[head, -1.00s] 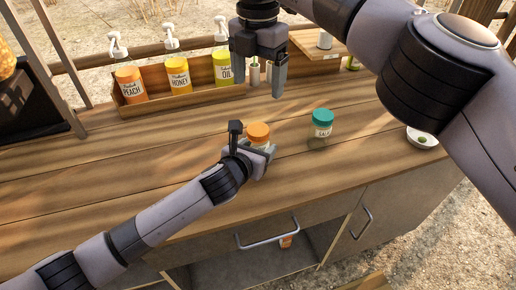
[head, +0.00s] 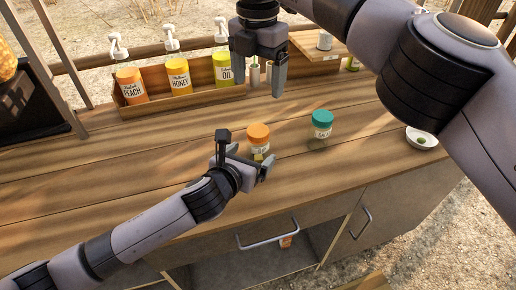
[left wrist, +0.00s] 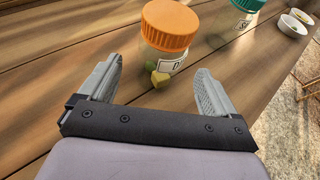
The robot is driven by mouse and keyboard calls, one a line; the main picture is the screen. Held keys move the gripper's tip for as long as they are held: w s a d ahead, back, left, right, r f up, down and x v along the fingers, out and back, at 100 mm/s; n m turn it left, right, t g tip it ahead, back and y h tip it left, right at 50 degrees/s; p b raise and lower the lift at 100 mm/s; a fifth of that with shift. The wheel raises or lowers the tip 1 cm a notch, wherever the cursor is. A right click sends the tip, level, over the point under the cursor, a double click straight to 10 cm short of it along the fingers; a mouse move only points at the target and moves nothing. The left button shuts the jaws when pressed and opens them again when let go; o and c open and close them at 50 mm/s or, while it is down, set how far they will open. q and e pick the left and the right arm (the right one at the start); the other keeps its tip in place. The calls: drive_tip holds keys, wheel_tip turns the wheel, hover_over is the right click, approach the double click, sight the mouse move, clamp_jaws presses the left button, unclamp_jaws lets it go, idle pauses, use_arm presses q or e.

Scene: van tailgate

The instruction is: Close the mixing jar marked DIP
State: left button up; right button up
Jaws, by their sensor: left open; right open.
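The jar with an orange lid (head: 258,131) stands upright on the wooden counter. Its label is partly hidden; a "D" shows in the left wrist view (left wrist: 178,66). Yellow and green pieces show at its base there. The orange lid sits on top of the jar; I cannot tell how tight it is. My left gripper (head: 254,164) is open and empty, just short of the jar on its near side, with its fingers pointing toward it. My right gripper (head: 258,88) is open and empty, above the counter behind the jar.
A teal-lidded jar (head: 321,124) stands to the right. A white bowl (head: 422,138) is at the right edge. A wooden rack (head: 190,98) with peach, honey and oil pump bottles is at the back. The left counter is clear.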

use_arm(q)
drive_tip(key=shift+v, duration=1.05)
